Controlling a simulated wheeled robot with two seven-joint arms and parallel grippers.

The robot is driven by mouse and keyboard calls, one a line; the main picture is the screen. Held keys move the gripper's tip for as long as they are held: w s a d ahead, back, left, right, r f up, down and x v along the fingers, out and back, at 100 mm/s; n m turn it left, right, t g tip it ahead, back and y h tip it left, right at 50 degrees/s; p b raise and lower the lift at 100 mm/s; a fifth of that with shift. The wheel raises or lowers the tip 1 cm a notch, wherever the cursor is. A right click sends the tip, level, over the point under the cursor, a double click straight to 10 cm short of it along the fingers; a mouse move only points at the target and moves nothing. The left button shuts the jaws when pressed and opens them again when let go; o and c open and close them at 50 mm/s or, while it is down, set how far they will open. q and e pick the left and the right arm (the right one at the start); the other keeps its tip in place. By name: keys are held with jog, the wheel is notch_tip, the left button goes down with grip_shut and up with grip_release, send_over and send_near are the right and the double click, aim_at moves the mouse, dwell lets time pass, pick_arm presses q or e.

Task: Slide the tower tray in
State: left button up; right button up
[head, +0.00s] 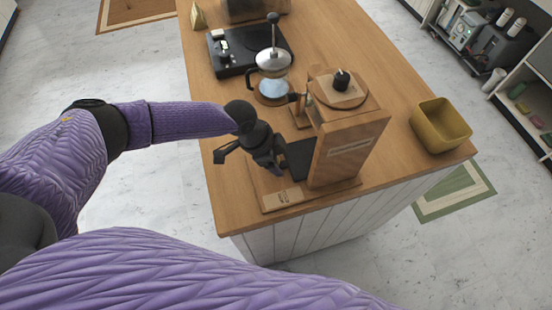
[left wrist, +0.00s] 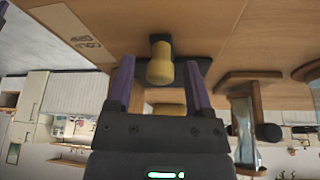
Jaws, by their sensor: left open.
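The wooden tower (head: 345,145) stands upright near the counter's front edge in the head view, with a black knob on top. A dark panel (head: 299,160) shows at its left side, low down; I cannot tell for sure that it is the tray. My left gripper (head: 268,160) is just left of the tower, above its base, and hides part of that side. In the left wrist view a yellowish knob (left wrist: 160,66) on a dark piece sits between the two open, spread fingers. No clear contact shows. My right gripper is out of view.
A French press (head: 272,64) stands behind the tower, near a black flat device (head: 235,50). A yellow bin (head: 440,125) stands at the right corner of the wooden counter (head: 345,40). The base (head: 285,197) reaches near the front edge.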

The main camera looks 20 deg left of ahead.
pick_arm(q)
jog(key=shift+c, duration=0.3)
grip_shut()
dwell(1.1)
